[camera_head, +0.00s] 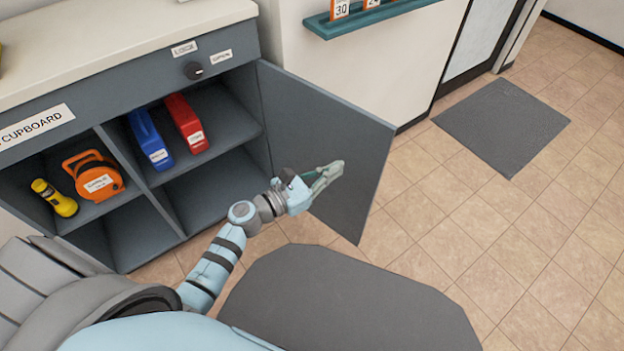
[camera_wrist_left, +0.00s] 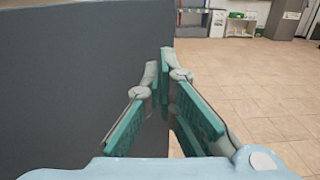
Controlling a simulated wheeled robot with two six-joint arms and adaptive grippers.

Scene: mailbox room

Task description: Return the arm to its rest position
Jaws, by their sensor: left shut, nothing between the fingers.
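My left arm comes in from the left in the head view and reaches out in front of the open cupboard. My left gripper (camera_head: 330,172) is shut and empty, in front of the inner face of the open cupboard door (camera_head: 335,130). In the left wrist view the fingers of my left gripper (camera_wrist_left: 163,68) come together at their tips, with nothing between them. The grey door (camera_wrist_left: 75,75) fills the left side of that view, beside the fingers. I cannot tell whether they touch it. My right gripper is not in view.
The open cupboard (camera_head: 205,235) holds a blue binder (camera_head: 150,138), a red binder (camera_head: 186,122), an orange reel-like item (camera_head: 94,177) and a yellow flashlight (camera_head: 55,198). A teal wall shelf (camera_head: 370,18) is above. A grey mat (camera_head: 503,125) lies on the open tiled floor to the right.

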